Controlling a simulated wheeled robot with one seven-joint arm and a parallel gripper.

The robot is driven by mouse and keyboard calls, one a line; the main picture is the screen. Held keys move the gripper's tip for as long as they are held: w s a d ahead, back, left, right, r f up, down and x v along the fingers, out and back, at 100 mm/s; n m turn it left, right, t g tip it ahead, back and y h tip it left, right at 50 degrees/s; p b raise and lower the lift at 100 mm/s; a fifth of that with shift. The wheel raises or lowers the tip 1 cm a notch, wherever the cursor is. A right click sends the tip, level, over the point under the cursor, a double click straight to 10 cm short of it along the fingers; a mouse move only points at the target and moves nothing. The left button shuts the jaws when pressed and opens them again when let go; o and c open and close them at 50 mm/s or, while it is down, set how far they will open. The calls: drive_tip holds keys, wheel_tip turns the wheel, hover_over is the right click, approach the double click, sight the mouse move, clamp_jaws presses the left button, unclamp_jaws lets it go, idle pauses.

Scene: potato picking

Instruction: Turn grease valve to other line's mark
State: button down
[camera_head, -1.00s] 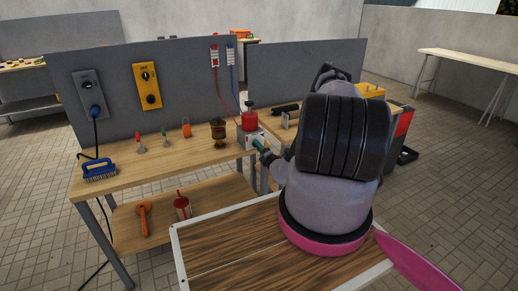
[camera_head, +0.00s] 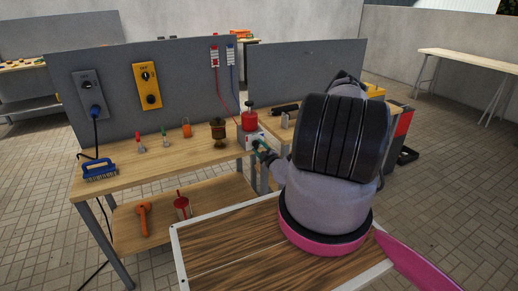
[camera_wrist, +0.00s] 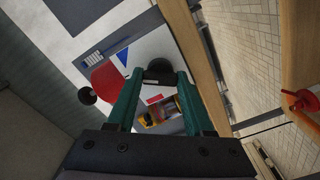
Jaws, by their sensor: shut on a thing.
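The grease valve is a white box (camera_head: 251,137) at the right end of the workbench, below a red reservoir (camera_head: 250,120). In the wrist view the box (camera_wrist: 165,45) carries a blue triangle mark (camera_wrist: 122,57) and a red mark (camera_wrist: 154,100). My gripper (camera_head: 261,148) reaches the box's front side. In the wrist view my gripper's teal fingers (camera_wrist: 160,76) are shut on the dark valve handle (camera_wrist: 159,67), between the two marks. The fingers partly hide the handle, and I cannot tell which mark it points at.
A red hose and a blue one hang on the grey panel (camera_head: 190,75). My arm hides the bench's right part.

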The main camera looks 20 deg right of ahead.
drive_tip(key=m, duration=0.5)
drive_tip(key=shift+f, duration=0.1)
drive_tip(key=shift+s, duration=0.1)
idle(0.4)
drive_tip(key=shift+c, duration=1.4)
unclamp_jaws()
drive_tip(key=s, duration=1)
drive_tip(key=shift+s+d, duration=0.2)
drive_tip(key=shift+s, duration=0.15)
